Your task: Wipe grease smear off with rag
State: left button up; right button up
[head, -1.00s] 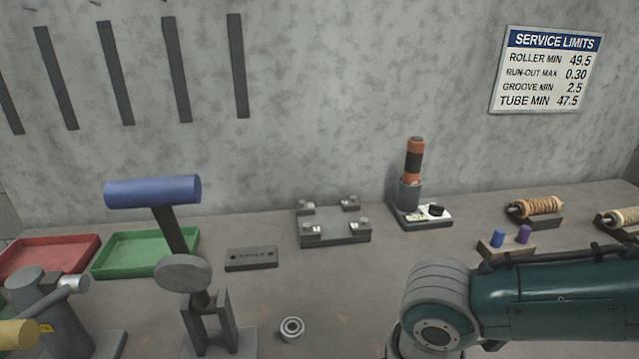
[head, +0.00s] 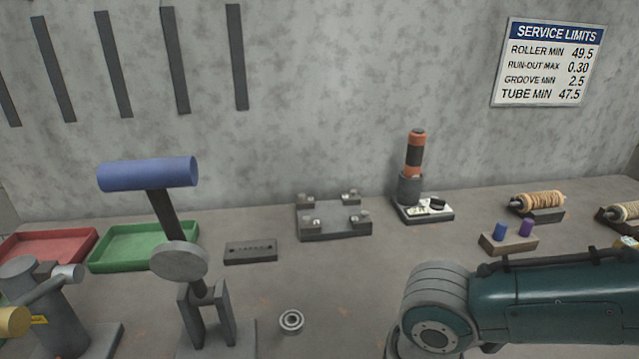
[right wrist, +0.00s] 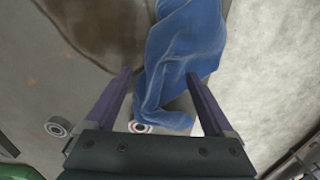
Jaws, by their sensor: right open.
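A blue rag (right wrist: 185,50) hangs or lies crumpled in the right wrist view, between and beyond the fingers of my right gripper (right wrist: 158,75). The fingers are apart, one on each side of the rag's lower part; I cannot tell whether they touch it. A brown, dark-edged smear (right wrist: 115,35) shows on the grey surface left of the rag, partly hidden by it. In the head view my right arm comes in from the right, but its gripper is out of sight, as are the rag and smear. My left gripper is not in view.
A small bearing ring (head: 291,321) lies on the bench. A blue-topped stand (head: 150,174), a green tray (head: 145,247), a red tray (head: 45,243), a grey fixture (head: 333,228) and an orange-black roller post (head: 414,160) stand around it. The bench's middle is mostly clear.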

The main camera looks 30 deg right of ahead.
jog(key=c, duration=1.3)
jog(key=shift+r, duration=0.25)
grip_shut()
jog(key=shift+r+p, duration=0.4)
jog(key=shift+p, duration=0.25)
